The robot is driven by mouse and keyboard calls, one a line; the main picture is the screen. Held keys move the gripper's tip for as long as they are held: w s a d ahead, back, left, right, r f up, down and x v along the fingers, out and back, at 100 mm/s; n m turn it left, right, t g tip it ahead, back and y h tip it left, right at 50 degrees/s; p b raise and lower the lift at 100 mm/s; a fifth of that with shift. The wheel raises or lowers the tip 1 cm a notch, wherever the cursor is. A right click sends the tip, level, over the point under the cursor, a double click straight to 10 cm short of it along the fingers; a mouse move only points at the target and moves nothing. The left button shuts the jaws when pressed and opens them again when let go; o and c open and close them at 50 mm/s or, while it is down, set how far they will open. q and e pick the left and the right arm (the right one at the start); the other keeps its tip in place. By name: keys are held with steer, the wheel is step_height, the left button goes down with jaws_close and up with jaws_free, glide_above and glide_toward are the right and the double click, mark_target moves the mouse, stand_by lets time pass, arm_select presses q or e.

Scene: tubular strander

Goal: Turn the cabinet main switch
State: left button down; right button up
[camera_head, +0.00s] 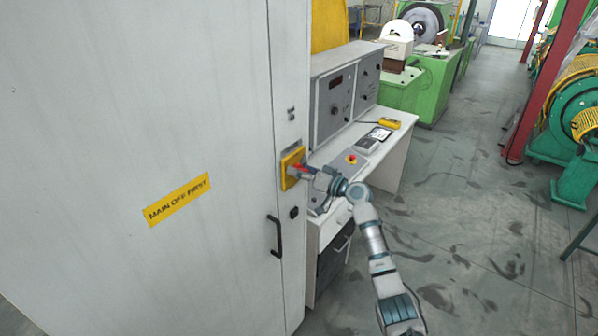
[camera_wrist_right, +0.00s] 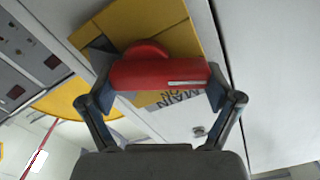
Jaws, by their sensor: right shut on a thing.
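The cabinet main switch is a red handle (camera_wrist_right: 160,73) on a yellow plate (camera_head: 291,167), set on the narrow front strip of the grey cabinet (camera_head: 120,110). My right gripper (camera_head: 308,172) is at the handle. In the right wrist view its two fingers (camera_wrist_right: 162,92) close on the two ends of the red handle. The handle looks tilted in the head view, partly hidden by the gripper. A label with "MAIN" shows beside the plate in the wrist view. My left gripper is in neither view.
A black door handle (camera_head: 274,237) sits below the switch. A yellow "MAIN OFF FIRST" label (camera_head: 178,199) is on the cabinet. A desk (camera_head: 392,150) with a control console (camera_head: 345,95) stands right behind my arm. Open floor (camera_head: 470,220) lies to the right.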

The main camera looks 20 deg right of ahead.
steer(key=m, duration=0.2)
steer(key=m+p, duration=0.1)
steer(key=shift+w+d+r+m, duration=0.2)
steer(key=shift+d+m, duration=0.1)
steer(key=shift+m, duration=0.1)
steer(key=m+p, duration=0.1)
steer(key=m, duration=0.1)
steer(key=shift+w+d+m, duration=0.1)
steer(key=shift+d+m, duration=0.05)
steer(key=shift+m, duration=0.15)
steer(key=m, duration=0.1)
steer(key=m+p, duration=0.1)
steer(key=m, duration=0.1)
steer(key=shift+w+d, duration=0.15)
steer(key=shift+d, duration=0.05)
steer(key=shift+d+f+m+p, duration=0.15)
steer(key=shift+m+p, duration=0.3)
steer(key=shift+m, duration=0.35)
steer(key=shift+a+f+m+p, duration=0.1)
steer(key=shift+m+p, duration=0.35)
steer(key=shift+m, duration=0.35)
steer(key=shift+w, duration=0.1)
steer(key=o, duration=0.8)
steer(key=shift+f, duration=0.1)
steer(key=shift+o, duration=0.3)
steer(key=shift+w+d, duration=0.1)
steer(key=shift+d, duration=0.05)
steer(key=shift+f, duration=0.1)
steer(key=shift+d, duration=0.1)
